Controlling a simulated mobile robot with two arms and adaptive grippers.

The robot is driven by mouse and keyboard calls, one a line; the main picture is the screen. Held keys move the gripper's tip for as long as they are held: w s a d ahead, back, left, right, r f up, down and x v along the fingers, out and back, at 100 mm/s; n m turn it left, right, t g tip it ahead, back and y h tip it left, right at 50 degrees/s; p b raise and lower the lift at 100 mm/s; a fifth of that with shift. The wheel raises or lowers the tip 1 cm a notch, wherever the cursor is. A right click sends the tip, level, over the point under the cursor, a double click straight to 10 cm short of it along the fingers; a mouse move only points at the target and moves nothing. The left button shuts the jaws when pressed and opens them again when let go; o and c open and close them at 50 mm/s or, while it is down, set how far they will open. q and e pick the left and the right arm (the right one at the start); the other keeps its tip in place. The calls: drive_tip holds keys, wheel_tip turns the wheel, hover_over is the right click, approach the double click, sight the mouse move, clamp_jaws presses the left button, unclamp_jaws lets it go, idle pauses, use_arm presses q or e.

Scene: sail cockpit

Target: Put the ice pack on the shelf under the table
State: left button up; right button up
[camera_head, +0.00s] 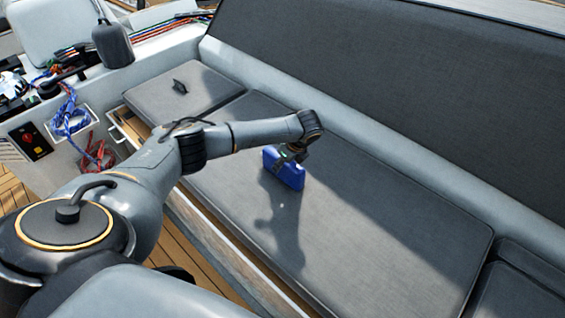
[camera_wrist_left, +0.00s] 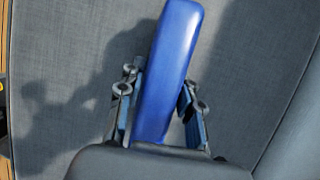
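The blue ice pack (camera_head: 287,168) is at the middle of the grey bench cushion, upright in the head view. I cannot tell whether it touches the cushion. My left gripper (camera_head: 291,154) is at its top from above. In the left wrist view, the ice pack (camera_wrist_left: 168,62) runs lengthwise between the two fingers of the left gripper (camera_wrist_left: 160,98). The fingers lie close on both sides. A narrow gap seems to show at the right finger's base, and firm contact cannot be made out. My right gripper is out of view. No table or shelf under it is recognisable.
A dark backrest (camera_head: 400,80) rises behind the bench cushion (camera_head: 345,235). At the left are side pockets with blue rope (camera_head: 70,120) and red rope (camera_head: 97,153), and a switch panel (camera_head: 31,141). Wooden floor (camera_head: 205,248) shows in front. The cushion right of the pack is clear.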

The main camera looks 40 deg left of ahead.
use_arm(q)
drive_tip(key=shift+o, duration=1)
